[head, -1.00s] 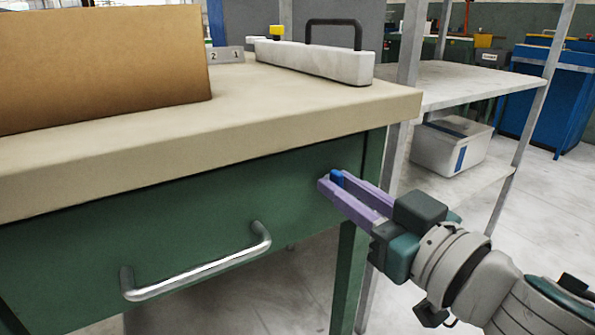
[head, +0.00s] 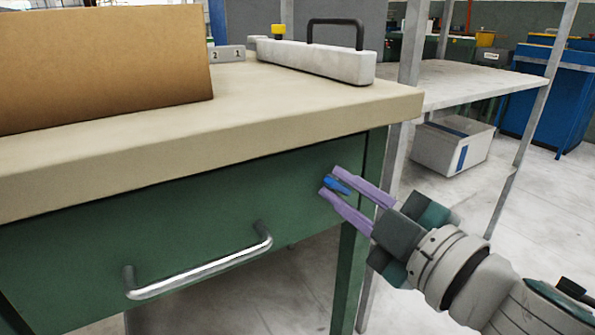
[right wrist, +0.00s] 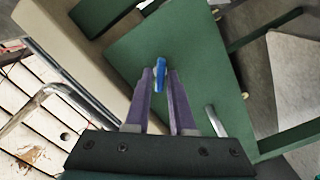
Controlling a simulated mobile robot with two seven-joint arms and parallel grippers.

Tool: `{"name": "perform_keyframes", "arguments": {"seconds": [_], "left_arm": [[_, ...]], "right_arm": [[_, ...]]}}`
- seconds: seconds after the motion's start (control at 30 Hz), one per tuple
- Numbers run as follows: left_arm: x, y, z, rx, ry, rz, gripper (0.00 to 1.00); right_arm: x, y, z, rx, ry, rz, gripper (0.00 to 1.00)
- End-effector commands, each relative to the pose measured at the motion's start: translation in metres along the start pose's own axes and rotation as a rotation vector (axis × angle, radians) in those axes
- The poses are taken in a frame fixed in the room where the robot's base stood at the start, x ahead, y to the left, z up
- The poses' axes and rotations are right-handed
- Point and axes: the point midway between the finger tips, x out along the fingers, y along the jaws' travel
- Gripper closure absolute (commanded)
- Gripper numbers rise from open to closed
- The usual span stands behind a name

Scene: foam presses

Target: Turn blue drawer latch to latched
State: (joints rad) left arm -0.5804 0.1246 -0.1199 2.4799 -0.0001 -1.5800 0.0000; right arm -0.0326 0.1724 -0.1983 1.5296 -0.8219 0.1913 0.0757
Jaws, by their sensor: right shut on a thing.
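The blue drawer latch (head: 337,185) is a small blue piece on the green drawer front (head: 190,218), near its right end. It also shows in the right wrist view (right wrist: 160,75), between the tips of the fingers. My right gripper (head: 332,180) has purple fingers, shut on the latch from the front right, and is rolled over. In the right wrist view, my right gripper (right wrist: 160,78) points at the green panel with the latch at its fingertips. Part of the latch is hidden by the fingers. My left gripper is out of view.
A metal bar handle (head: 200,270) juts from the drawer to the left of the latch. The beige tabletop (head: 270,110) overhangs the drawer, carrying a brown board (head: 100,70) and a pale block with a black handle (head: 315,62). A grey shelf rack (head: 465,85) stands to the right.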

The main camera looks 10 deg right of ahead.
Motion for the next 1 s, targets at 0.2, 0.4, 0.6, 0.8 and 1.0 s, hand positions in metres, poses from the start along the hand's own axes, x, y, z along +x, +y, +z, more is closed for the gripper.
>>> {"name": "perform_keyframes", "arguments": {"seconds": [0.2,0.4,0.6,0.8,1.0], "left_arm": [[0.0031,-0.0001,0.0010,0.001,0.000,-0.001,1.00],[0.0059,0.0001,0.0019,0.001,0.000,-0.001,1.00],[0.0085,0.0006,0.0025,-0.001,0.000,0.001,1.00],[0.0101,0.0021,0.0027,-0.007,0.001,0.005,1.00],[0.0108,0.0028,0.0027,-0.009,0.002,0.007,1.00]], "right_arm": [[0.0000,-0.0013,0.0002,-0.204,0.001,0.000,1.00],[0.0000,-0.0021,0.0004,-0.382,0.001,0.000,1.00],[-0.0001,-0.0026,0.0005,-0.526,0.002,0.000,1.00],[-0.0001,-0.0029,0.0009,-0.623,0.001,-0.001,1.00],[-0.0001,-0.0028,0.0010,-0.672,0.000,-0.001,1.00]]}}
